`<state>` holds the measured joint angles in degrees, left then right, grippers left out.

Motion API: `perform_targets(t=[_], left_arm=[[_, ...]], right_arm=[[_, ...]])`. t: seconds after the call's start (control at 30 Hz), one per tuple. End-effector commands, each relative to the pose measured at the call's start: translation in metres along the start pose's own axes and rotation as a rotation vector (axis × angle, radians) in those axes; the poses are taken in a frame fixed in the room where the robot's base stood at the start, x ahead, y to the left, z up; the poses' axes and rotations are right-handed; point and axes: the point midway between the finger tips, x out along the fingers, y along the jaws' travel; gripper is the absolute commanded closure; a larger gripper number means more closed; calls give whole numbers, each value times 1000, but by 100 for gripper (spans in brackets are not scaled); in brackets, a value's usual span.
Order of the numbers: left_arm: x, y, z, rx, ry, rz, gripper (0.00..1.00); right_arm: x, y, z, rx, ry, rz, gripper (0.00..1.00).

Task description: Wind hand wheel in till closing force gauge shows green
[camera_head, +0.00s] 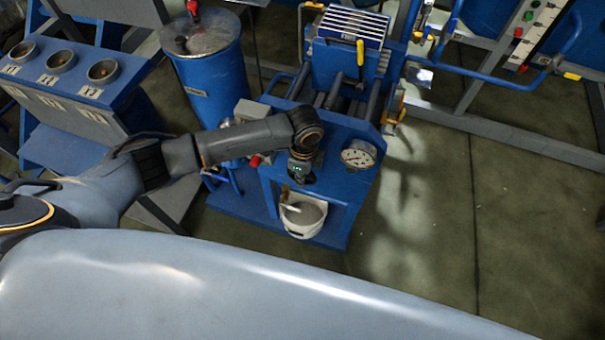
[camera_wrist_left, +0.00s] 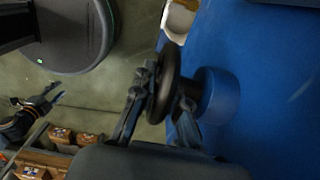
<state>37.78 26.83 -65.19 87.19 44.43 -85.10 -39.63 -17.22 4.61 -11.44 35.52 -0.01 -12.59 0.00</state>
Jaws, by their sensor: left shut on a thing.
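The black hand wheel (camera_wrist_left: 166,84) shows in the left wrist view, on a round blue hub (camera_wrist_left: 218,95) at the blue machine front. My left gripper (camera_wrist_left: 160,100) is shut on its rim, with one finger on each side. In the head view my left gripper (camera_head: 300,172) is at the machine front, and my own wrist hides the wheel there. A small dark arm end, seemingly my right gripper (camera_wrist_left: 45,99), shows far off in the left wrist view.
A white bucket (camera_head: 304,217) stands in the machine's lower opening, below my gripper. A blue drum (camera_head: 212,85) and a panel with three round cups (camera_head: 60,62) stand to the left. The floor (camera_head: 440,200) right of the machine is clear.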

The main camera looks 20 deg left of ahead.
Motion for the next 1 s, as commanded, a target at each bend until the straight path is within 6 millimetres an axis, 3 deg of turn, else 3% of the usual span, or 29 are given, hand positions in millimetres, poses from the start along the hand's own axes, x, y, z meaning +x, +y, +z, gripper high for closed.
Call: perform_targets(t=[0.2,0.6,0.63,0.73,1.0], left_arm=[[-4,0,-1,0,-162,3,100],[1,0,0,0,-224,0,100],[1,0,0,0,-224,0,85],[0,0,0,0,-224,0,65],[0,0,0,0,-224,0,64]], right_arm=[[-27,1,-2,0,0,1,60],[-28,1,-3,0,0,1,60],[-28,1,-3,0,0,1,60],[-28,1,-3,0,0,1,60],[-28,1,-4,-1,1,1,60]])
